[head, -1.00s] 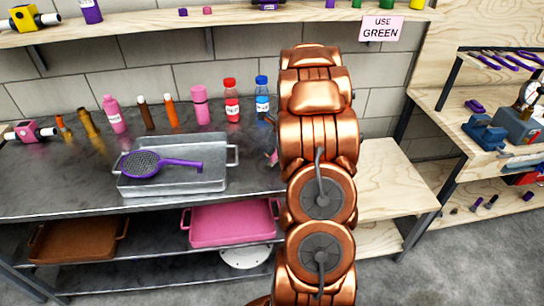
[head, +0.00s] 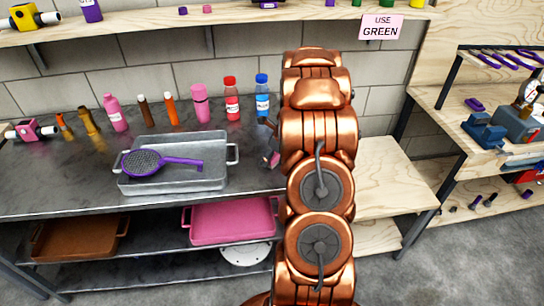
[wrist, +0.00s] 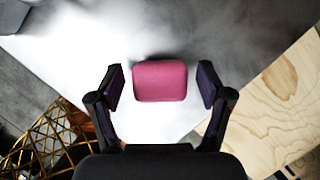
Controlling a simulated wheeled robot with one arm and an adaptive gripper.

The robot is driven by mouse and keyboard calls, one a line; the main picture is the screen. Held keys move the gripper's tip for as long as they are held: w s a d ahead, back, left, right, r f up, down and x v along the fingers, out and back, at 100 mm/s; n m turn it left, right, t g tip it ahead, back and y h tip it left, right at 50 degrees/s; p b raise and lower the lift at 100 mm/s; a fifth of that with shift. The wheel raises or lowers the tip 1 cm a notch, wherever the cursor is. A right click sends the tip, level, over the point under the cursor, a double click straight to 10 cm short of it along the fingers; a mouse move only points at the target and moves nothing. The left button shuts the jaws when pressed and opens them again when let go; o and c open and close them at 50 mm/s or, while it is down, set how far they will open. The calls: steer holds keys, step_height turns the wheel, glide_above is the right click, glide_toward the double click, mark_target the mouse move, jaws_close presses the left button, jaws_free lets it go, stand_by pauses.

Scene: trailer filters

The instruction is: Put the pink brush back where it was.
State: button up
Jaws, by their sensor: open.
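A pink, rounded block-like thing (wrist: 160,82), which may be the pink brush, is at the right end of the grey metal table (wrist: 150,122). No handle or bristles show from above. In the wrist view it lies between the two fingers of my gripper (wrist: 161,77), with a gap on each side. My gripper is open and holds nothing. In the head view only a little of the gripper (head: 268,140) shows left of my arm, with a bit of pink (head: 274,158) by it. My arm hides the rest.
A metal tray (head: 210,175) with a purple strainer-like tool (head: 150,162) stands left of my gripper. Several bottles line the back wall, including a blue one (head: 262,97) close to my arm. A wooden shelf (head: 385,180) is to the right. A sign (head: 381,27) reads "USE GREEN".

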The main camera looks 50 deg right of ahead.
steer(key=a+b+v, duration=0.1)
steer(key=b+v, duration=0.2)
steer(key=v, duration=0.9)
steer(key=s+a+r+n+g+y, duration=0.1)
steer(key=s+a+r+n+g, duration=0.15)
steer(key=a+n, duration=0.8)
steer(key=s+a+r+n+g, duration=0.1)
steer(key=s+a+r+n, duration=0.4)
steer(key=a, duration=1.1)
steer(key=s+a+f+n+g, duration=0.1)
steer(key=s+a+n, duration=0.4)
steer(key=s+n, duration=0.4)
steer(key=s+a+f+n+g+h, duration=0.1)
steer(key=s+a+n, duration=0.4)
steer(key=s+n, duration=0.4)
steer(key=shift+a+n+g+h, duration=0.3)
steer(key=shift+n+g, duration=0.05)
steer(key=shift+n, duration=0.1)
